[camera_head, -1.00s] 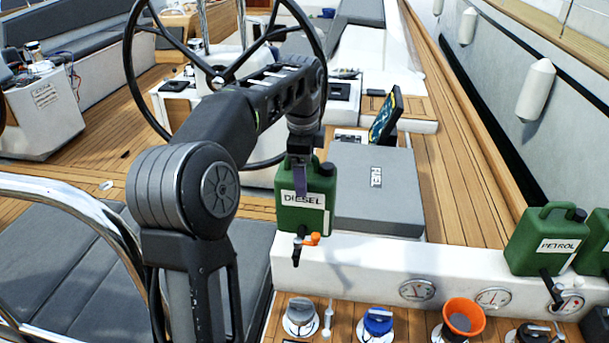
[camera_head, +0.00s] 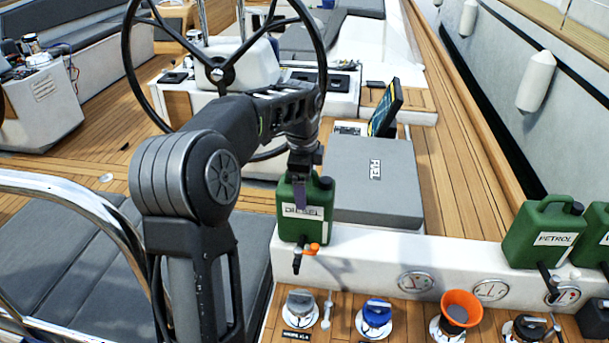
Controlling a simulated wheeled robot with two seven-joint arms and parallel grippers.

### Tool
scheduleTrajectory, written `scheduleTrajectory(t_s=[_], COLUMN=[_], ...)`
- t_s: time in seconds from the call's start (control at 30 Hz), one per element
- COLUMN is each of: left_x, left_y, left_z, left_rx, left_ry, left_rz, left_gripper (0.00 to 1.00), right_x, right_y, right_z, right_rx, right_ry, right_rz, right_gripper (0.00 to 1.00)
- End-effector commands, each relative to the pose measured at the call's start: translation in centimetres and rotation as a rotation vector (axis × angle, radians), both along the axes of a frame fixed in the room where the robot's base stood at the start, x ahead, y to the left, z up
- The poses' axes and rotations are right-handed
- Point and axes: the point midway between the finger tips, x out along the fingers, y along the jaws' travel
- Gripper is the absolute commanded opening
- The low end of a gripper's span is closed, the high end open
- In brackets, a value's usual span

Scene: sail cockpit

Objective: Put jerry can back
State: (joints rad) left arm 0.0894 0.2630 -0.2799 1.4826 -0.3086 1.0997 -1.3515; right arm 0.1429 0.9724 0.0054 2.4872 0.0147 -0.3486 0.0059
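The green jerry can labelled DIESEL (camera_head: 304,227) is upright at the left end of the white ledge (camera_head: 375,255). It has a black cap and an orange-handled tap at its lower front. I cannot tell whether its base touches the ledge. My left gripper (camera_head: 300,188) is at the top of this can, shut on its handle, with a finger hanging in front of the can. The handle is mostly hidden by the gripper. A second green jerry can, labelled PETROL (camera_head: 543,236), stands on the ledge at right. My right gripper is not in view.
A grey FUEL box (camera_head: 374,180) and a tilted display (camera_head: 385,108) are behind the ledge. Another green can (camera_head: 592,240) is cut off at right. Capped fillers and an orange funnel (camera_head: 460,308) sit in front. A steering wheel (camera_head: 218,70) rises behind my arm.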

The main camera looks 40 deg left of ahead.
Motion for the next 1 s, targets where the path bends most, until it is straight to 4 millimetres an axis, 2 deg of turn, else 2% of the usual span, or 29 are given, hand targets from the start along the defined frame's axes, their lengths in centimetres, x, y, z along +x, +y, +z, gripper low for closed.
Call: scheduleTrajectory(t_s=[0.37, 0.4, 0.6, 0.83, 1.0], left_x=[0.0, -0.1, -0.1, 0.0, -0.1], left_y=[0.0, 0.0, 0.0, 0.0, -0.1], left_z=[-0.3, -0.6, -0.5, -0.3, 0.5], left_rx=[0.001, -0.001, -0.001, 0.000, 0.000], left_ry=[-0.002, 0.005, 0.003, 0.002, 0.001], left_rz=[0.000, 0.000, 0.000, 0.000, 0.000], left_gripper=[0.11, 0.85, 1.00, 1.00, 1.00], right_x=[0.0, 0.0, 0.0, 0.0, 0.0], right_y=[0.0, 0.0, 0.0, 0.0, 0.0], right_z=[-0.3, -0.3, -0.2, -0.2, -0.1], right_rx=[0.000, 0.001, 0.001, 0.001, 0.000], right_ry=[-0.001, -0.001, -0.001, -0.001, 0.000], right_rz=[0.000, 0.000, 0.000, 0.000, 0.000], right_gripper=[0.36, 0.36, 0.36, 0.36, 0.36])
